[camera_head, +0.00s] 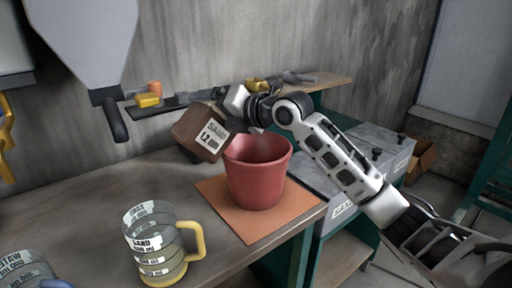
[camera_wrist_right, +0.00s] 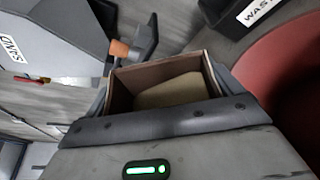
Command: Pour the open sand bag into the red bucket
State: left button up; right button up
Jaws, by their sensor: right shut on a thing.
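The open sand bag (camera_head: 200,134) is a brown, box-like bag with a white label, tilted at the left rim of the red bucket (camera_head: 258,182). My right gripper (camera_head: 238,106) is shut on the bag and holds it above the table. In the right wrist view the bag (camera_wrist_right: 120,92) is open at the top with pale sand inside, and part of the red bucket (camera_wrist_right: 275,90) shows at the right. No sand stream is visible. The bucket stands upright on an orange mat (camera_head: 228,212); its inside is only partly visible. My left gripper is not in view.
A clear measuring jug (camera_head: 150,250) with a yellow handle, labelled sand, stands at the front of the table (camera_head: 90,212). Another jug (camera_head: 28,272) is cut off at the lower left. A grey hopper (camera_head: 85,40) hangs at the upper left. Small items lie along the wall.

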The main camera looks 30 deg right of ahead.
pick_arm(q)
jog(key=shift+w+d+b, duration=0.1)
jog(key=shift+b, duration=0.3)
pick_arm(e)
jog(key=shift+d+f+m, duration=0.15)
jog(key=shift+m, duration=0.35)
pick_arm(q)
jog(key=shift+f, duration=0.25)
pick_arm(e)
jog(key=shift+d+f+t+y, duration=0.1)
jog(key=shift+f+t+y, duration=0.05)
jog(key=shift+t+y, duration=0.15)
pick_arm(q)
jog(key=shift+b, duration=0.3)
pick_arm(e)
jog(key=shift+d+f+m, duration=0.1)
jog(key=shift+f+m, duration=0.1)
jog(key=shift+m, duration=0.3)
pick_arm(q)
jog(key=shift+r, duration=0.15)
pick_arm(e)
jog(key=shift+d+r+m, duration=0.1)
jog(key=shift+r+m, duration=0.05)
jog(key=shift+m, duration=0.15)
pick_arm(q)
jog(key=shift+p, duration=0.6)
pick_arm(e)
jog(key=shift+d+r+m+y, duration=0.15)
jog(key=shift+d+m+y, duration=0.05)
jog(key=shift+m+y, duration=0.2)
